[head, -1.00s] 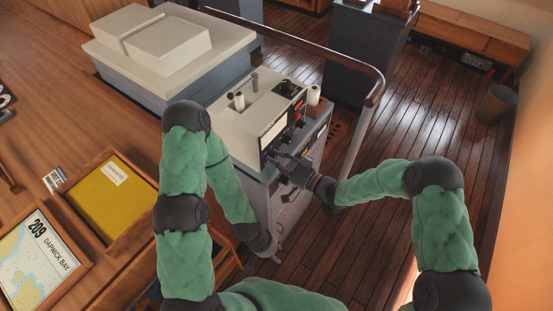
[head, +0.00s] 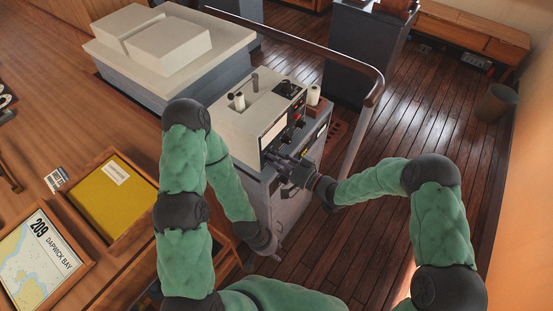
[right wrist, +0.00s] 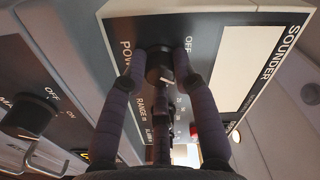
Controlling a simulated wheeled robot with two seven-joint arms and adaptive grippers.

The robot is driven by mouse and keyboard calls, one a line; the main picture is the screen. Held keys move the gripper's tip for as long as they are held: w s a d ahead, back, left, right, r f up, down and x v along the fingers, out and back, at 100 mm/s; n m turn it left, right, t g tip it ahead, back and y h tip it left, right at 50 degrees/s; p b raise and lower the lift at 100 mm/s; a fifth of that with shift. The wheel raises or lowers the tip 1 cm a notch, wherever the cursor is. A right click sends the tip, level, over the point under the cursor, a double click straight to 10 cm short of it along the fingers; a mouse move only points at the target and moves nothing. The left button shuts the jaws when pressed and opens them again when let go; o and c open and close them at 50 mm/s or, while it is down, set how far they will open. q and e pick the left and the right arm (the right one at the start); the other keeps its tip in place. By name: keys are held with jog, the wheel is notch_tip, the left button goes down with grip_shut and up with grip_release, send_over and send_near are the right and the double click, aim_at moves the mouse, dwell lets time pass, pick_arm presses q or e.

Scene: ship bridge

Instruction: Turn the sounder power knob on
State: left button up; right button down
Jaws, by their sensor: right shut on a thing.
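The sounder (head: 245,121) is a cream box with a dark front panel, standing on a grey cabinet. Its power knob (right wrist: 159,63) is black with a pale mark, beside the words POWER and OFF in the right wrist view. My right gripper (right wrist: 161,62) is shut on this knob, with its fingers on either side of it. In the head view the right gripper (head: 272,157) reaches the lower front of the sounder, and the fingers hide the knob there. My left gripper (head: 276,256) hangs low by the cabinet, touching nothing I can see; its fingers are too small to read.
A second panel with an OFF/ON knob (right wrist: 28,115) and a metal handle (right wrist: 45,160) lies at the left in the wrist view. A handrail (head: 374,88) curves behind the sounder. A chart (head: 38,262) and a yellow folder (head: 113,199) lie in trays at left.

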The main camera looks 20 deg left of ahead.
jog(key=c, duration=1)
grip_release()
jog(key=shift+o, duration=0.2)
jog(key=v, duration=1.2)
